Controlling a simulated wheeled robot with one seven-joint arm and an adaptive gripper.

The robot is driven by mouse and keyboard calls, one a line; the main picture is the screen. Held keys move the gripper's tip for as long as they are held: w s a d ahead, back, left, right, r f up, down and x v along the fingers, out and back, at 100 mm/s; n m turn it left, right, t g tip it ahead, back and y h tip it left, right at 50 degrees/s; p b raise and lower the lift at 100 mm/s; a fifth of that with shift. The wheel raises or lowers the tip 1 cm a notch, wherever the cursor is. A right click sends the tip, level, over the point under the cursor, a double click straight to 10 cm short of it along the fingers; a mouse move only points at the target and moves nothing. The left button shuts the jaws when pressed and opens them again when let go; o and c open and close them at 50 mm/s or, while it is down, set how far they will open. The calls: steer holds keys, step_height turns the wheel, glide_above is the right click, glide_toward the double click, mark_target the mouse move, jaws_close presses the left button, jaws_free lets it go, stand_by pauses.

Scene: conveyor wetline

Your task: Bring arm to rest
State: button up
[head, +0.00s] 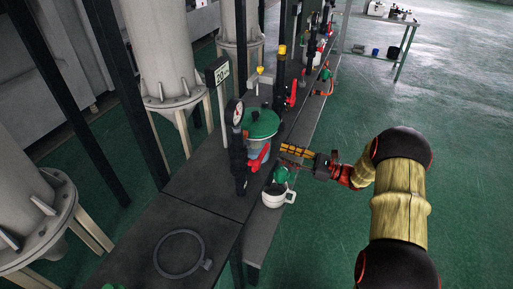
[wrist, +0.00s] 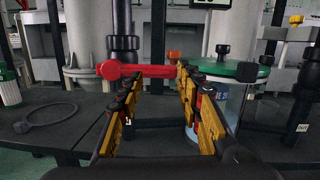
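My arm (head: 400,205) reaches in from the lower right in the head view, its gold and black links above the green floor. My gripper (head: 283,150) is at the near edge of the dark bench, close to a red valve handle (head: 259,158). In the wrist view my gripper (wrist: 158,76) has its two yellow fingers spread apart with nothing held between them. The red handle (wrist: 135,70) lies across the view at the fingertips; I cannot tell if they touch it. Part of the gripper is hard to make out in the head view.
A green-lidded vessel (head: 262,124) stands beside the gripper, also in the wrist view (wrist: 232,70). A gauge (head: 236,112) and a sign (head: 217,73) rise behind. A ring (head: 158,256) lies on the bench. Open floor (head: 310,245) is right.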

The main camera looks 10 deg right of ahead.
steer(key=s+a+f+n+g+h, duration=0.25)
steer(key=s+a+f+g, duration=0.2)
steer(key=s+f, duration=0.35)
steer(key=s+a+r+n+g+h, duration=0.1)
steer(key=s+a+n+g+h, duration=0.1)
steer(key=s+n+g+h, duration=0.75)
steer(key=s+d+r+n+t+h, duration=0.2)
steer(key=s+r+n+t+h, duration=0.25)
steer(key=s+r+n, duration=0.6)
steer(key=s+a+r+t, duration=0.2)
steer(key=s+r, duration=0.1)
steer(key=r, duration=0.3)
steer(key=s+a+r+n+t+p, duration=0.1)
steer(key=s+a+r+t, duration=0.1)
steer(key=s+r, duration=0.2)
steer(key=shift+r+t, duration=0.35)
steer(key=shift+r, duration=0.6)
